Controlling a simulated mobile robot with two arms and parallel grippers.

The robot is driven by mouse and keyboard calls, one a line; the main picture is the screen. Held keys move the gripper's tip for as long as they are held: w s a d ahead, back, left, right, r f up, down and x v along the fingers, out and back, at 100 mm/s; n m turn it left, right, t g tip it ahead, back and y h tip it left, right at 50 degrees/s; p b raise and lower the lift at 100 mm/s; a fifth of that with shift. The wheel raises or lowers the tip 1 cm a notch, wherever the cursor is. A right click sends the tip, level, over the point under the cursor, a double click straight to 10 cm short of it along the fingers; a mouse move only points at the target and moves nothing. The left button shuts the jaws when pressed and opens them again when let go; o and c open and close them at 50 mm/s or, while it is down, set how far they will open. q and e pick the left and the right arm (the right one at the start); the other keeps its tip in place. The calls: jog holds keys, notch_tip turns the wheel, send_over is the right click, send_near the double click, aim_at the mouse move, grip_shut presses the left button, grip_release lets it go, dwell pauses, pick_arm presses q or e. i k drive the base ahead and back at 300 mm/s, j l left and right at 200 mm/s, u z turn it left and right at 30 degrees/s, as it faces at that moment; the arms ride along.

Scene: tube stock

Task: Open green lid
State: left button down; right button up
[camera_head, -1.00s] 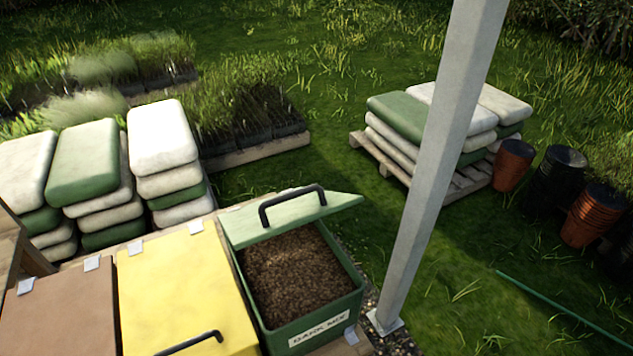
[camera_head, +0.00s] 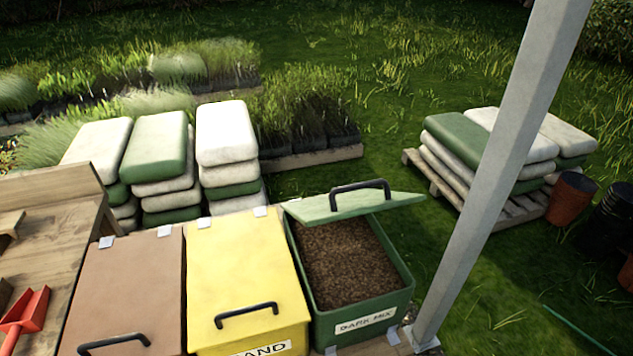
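The green lid (camera_head: 352,206) is raised and tilted back over the rear of the green bin (camera_head: 408,278). It has a black handle (camera_head: 361,186) on top. The bin is open and dark brown soil mix (camera_head: 345,258) fills much of it. Neither of my grippers shows in the head view.
Left of the green bin stand a yellow bin (camera_head: 246,262) and a brown bin (camera_head: 130,285), both with lids shut. A wooden bench (camera_head: 60,228) with a red scoop (camera_head: 25,312) is at far left. A grey post (camera_head: 500,170) rises right of the green bin.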

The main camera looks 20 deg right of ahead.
aim_at(354, 200)
jog(key=k+j+u, duration=0.15)
jog(key=u, duration=0.3)
jog(key=j+u, duration=0.3)
jog(key=u, duration=0.15)
jog(key=k+j+u, duration=0.1)
jog(key=j+u, duration=0.2)
jog(key=u, duration=0.15)
jog(key=j+z, duration=0.2)
jog(key=z, duration=0.3)
jog(key=k+j+z, duration=0.1)
jog(key=z, duration=0.4)
jog(key=k+j+z, duration=0.35)
jog(key=i+j, duration=0.05)
jog(key=i, duration=0.05)
